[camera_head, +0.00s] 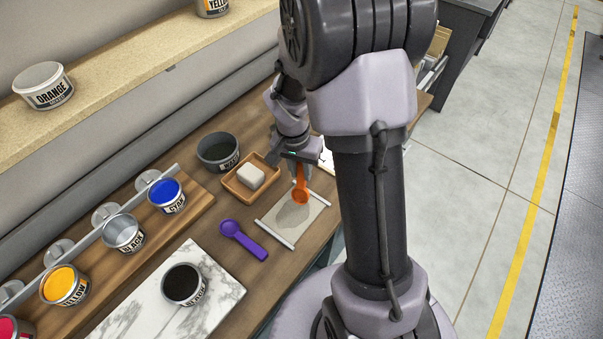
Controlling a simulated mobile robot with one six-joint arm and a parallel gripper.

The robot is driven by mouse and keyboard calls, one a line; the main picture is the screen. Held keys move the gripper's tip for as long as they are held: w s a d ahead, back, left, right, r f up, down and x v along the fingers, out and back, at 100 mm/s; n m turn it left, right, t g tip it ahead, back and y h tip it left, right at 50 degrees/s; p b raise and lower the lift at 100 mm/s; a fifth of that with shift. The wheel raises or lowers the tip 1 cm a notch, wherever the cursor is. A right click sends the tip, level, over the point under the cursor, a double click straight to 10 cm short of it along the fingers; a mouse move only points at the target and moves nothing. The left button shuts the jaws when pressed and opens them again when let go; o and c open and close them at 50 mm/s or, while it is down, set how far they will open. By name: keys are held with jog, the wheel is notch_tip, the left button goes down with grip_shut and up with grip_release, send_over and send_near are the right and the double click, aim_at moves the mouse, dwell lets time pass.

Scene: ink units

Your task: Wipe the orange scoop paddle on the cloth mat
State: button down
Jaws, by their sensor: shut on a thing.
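My gripper (300,162) is shut on the orange scoop paddle (301,194). The paddle hangs down from the jaws with its round scoop end lowest, at the far part of the cloth mat (311,212). I cannot tell whether the scoop touches the mat or is just above it. The mat is pale beige, with a light bar along each of two opposite ends and a grey stain (291,216) on it. My arm hides part of the area right of the mat.
Left of the mat lies a purple scoop (243,240). A wooden tray (233,188) with a white block and a dark tub (218,151) stand behind. A marble slab (150,312) bears a black ink tub (184,285).

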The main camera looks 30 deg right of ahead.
aim_at(301, 171)
notch_tip(301, 171, up, 2)
jog(key=shift+w+d+r+p, duration=0.1)
jog(key=shift+w+r+p, duration=0.1)
jog(key=shift+p, duration=0.55)
jog(key=shift+s+r+p, duration=0.15)
jog(key=shift+r+p, duration=0.85)
jog(key=shift+r, duration=0.45)
